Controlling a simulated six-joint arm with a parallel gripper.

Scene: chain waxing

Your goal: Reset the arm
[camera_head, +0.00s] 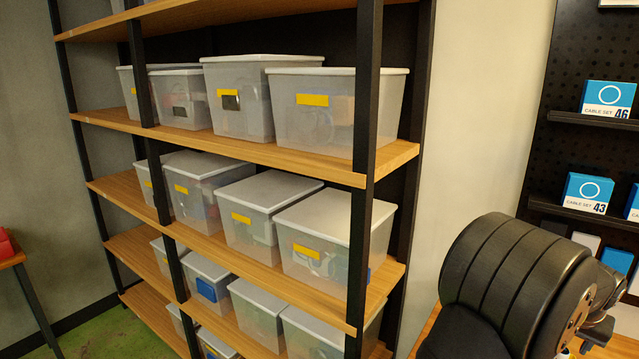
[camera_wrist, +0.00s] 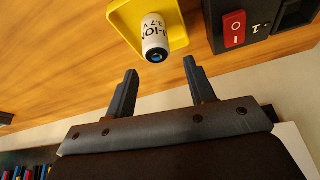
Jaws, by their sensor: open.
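My gripper (camera_wrist: 157,85) shows in the wrist view, with its two dark fingers apart and nothing between them. Just beyond the fingertips, a white battery cell (camera_wrist: 155,35) marked 3.7 V sits at a yellow holder (camera_wrist: 177,22) on a wooden surface (camera_wrist: 65,50). The cell appears apart from the fingers. In the head view, a dark, rounded part of my arm fills the lower right, and the gripper is not visible there.
A black box with a red switch (camera_wrist: 235,28) stands right of the yellow holder. In the head view, a shelf rack (camera_head: 290,155) holds several lidded bins. Blue-and-white cable set boxes (camera_head: 588,192) sit on a dark pegboard at right. A red object (camera_head: 5,245) is at far left.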

